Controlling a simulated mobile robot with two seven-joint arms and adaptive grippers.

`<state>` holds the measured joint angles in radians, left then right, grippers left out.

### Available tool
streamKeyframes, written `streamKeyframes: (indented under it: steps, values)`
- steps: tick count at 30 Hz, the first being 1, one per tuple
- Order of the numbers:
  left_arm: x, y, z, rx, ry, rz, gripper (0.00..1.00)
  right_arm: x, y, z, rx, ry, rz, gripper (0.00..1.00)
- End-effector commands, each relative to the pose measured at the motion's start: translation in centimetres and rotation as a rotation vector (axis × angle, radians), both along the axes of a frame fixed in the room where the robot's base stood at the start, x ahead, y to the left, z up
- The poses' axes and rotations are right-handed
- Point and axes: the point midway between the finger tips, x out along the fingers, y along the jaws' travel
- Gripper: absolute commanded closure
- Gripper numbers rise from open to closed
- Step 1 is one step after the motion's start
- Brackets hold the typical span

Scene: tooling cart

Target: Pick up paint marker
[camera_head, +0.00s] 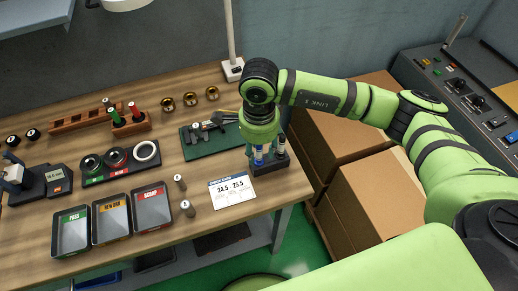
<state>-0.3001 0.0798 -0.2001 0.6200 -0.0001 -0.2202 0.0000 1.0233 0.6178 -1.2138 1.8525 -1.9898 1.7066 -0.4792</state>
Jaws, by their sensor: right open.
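A dark marker holder (268,168) stands near the right edge of the wooden table. Upright markers stand in it: one with a blue part (258,156) and a pale one with a dark top (282,147). Which of them is the paint marker I cannot tell. My right gripper (261,148) is open and points down right over the holder, its fingers around or just in front of the markers. Its body hides part of the holder and the marker tops; contact cannot be made out. My left gripper is not in view.
A white limit card (232,191) lies left of the holder, and a green mat (198,148) with a caliper lies behind. Two small grey cylinders (187,208), three labelled trays (111,219) and a wooden rack (128,125) are further left. Cardboard boxes (375,200) stand right of the table.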

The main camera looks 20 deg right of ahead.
Motion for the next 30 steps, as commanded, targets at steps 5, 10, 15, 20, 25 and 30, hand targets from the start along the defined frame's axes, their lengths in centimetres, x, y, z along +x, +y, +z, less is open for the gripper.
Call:
streamKeyframes:
  steps: [5,10,15,20,25,30]
  values:
    - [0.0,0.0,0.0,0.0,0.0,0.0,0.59,0.0,0.1,-0.3,0.002,-0.001,0.001,0.57]
    - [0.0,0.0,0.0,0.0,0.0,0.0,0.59,0.0,0.1,-0.3,0.002,-0.001,0.001,0.93]
    - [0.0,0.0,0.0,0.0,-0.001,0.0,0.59,0.0,0.0,-0.3,0.002,-0.001,0.0,1.0]
    - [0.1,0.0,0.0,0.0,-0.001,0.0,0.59,0.0,0.0,-0.3,0.002,-0.001,0.0,1.0]
    - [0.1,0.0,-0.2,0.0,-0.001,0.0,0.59,0.0,0.1,-0.1,0.002,-0.002,0.0,1.0]
    - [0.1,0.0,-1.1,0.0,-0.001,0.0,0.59,0.1,0.1,1.2,0.003,-0.006,0.0,1.0]
